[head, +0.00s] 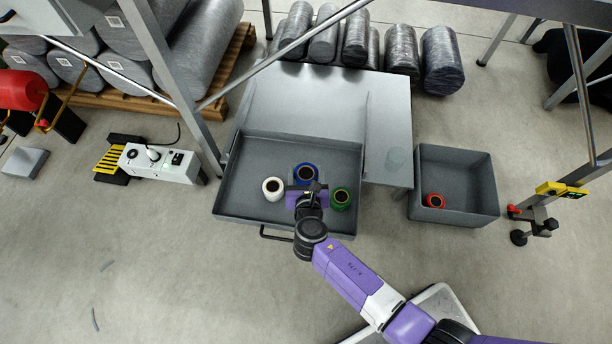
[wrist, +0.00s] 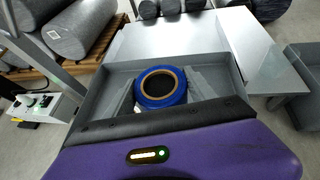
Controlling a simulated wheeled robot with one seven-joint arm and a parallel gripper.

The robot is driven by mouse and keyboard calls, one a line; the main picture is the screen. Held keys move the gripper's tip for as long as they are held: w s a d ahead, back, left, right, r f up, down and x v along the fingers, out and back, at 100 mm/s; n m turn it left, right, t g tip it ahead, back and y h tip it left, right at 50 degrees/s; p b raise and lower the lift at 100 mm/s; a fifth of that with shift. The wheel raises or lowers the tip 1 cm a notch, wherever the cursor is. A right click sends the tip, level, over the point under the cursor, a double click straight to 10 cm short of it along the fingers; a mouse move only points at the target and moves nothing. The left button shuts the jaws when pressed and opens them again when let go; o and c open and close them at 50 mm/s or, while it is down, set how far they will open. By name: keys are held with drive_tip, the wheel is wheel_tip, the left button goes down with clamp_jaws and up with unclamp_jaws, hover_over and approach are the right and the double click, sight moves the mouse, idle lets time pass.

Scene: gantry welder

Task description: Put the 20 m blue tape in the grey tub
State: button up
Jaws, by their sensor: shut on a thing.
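The blue tape (head: 306,172) is a blue roll with a tan core in the open drawer, between a white roll and a green roll. It also shows in the wrist view (wrist: 161,87), between the two fingers. My gripper (head: 306,187) reaches into the drawer from the front and is shut on the blue tape. Its fingers show on either side of the roll in the wrist view (wrist: 162,92). The grey tub (head: 470,218) stands on the floor to the right of the drawer, with a red roll (head: 435,201) inside. No length marking is readable on the blue roll.
The white roll (head: 272,188) and green roll (head: 341,199) stand close beside my gripper. The drawer (head: 235,221) has raised walls, and a metal table top (head: 310,100) lies behind it. A steel post with a yellow device (head: 560,189) stands right of the tub.

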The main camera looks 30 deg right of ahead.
wheel_tip(320, 180, up, 5)
drive_tip(key=shift+r+p, duration=0.1)
drive_tip(key=shift+p, duration=0.95)
drive_tip(key=shift+d+r, duration=0.2)
wheel_tip(320, 180, up, 10)
wheel_tip(320, 180, up, 12)
drive_tip(key=n+y+p, duration=0.1)
drive_tip(key=n+y, duration=0.1)
hover_over(307, 173)
drive_tip(key=s, duration=0.2)
drive_tip(key=s+r+n+t+y+p, duration=0.1)
drive_tip(key=s+r+n+y+p, duration=0.2)
drive_tip(key=p, duration=1.9)
drive_tip(key=s+r, duration=0.3)
drive_tip(key=r, duration=0.2)
drive_tip(key=shift+a+p, duration=0.25)
drive_tip(key=shift+p, duration=0.15)
drive_tip(key=shift+d, duration=0.1)
